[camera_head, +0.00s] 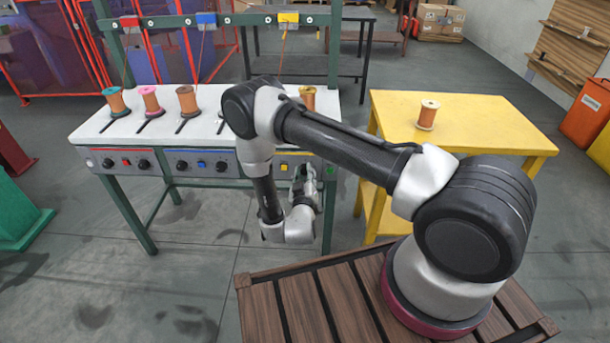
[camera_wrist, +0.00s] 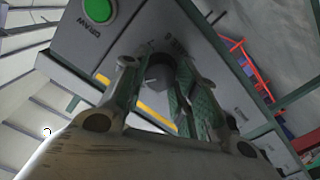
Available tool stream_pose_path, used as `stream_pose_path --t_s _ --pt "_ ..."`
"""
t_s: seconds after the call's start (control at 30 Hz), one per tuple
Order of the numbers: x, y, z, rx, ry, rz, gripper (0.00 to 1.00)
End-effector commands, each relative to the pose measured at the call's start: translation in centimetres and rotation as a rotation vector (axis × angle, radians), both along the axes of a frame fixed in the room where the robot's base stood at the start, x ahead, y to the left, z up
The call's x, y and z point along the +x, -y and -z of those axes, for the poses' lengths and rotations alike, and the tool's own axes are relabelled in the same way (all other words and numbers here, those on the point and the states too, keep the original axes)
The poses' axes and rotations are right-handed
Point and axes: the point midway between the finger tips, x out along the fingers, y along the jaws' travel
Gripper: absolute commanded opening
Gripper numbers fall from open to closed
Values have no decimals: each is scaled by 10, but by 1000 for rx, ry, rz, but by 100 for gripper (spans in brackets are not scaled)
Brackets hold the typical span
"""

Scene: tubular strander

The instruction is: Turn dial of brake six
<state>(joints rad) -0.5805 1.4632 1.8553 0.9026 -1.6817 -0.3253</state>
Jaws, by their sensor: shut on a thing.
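In the wrist view a dark round dial (camera_wrist: 160,70) stands out from a grey panel with a yellow stripe. My gripper (camera_wrist: 158,88) has its green-padded fingers on either side of the dial and is shut on it. In the head view my gripper (camera_head: 306,182) is at the front of the yellow-marked panel section (camera_head: 283,167), at the right end of the white bench (camera_head: 215,128). My arm and gripper hide the dial there.
A green button (camera_wrist: 99,8) marked DRAW is on the same panel. Red (camera_head: 125,162) and blue (camera_head: 201,164) panel sections lie to the left, with dark dials. Several wire spools stand on the bench. A yellow table (camera_head: 480,135) with one spool (camera_head: 428,115) stands at right.

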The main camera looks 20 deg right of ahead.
Motion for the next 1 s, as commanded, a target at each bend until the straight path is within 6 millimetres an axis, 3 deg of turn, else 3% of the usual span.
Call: stream_pose_path --t_s 1.0 --pt "-1 0 1 -918 -302 -2 6"
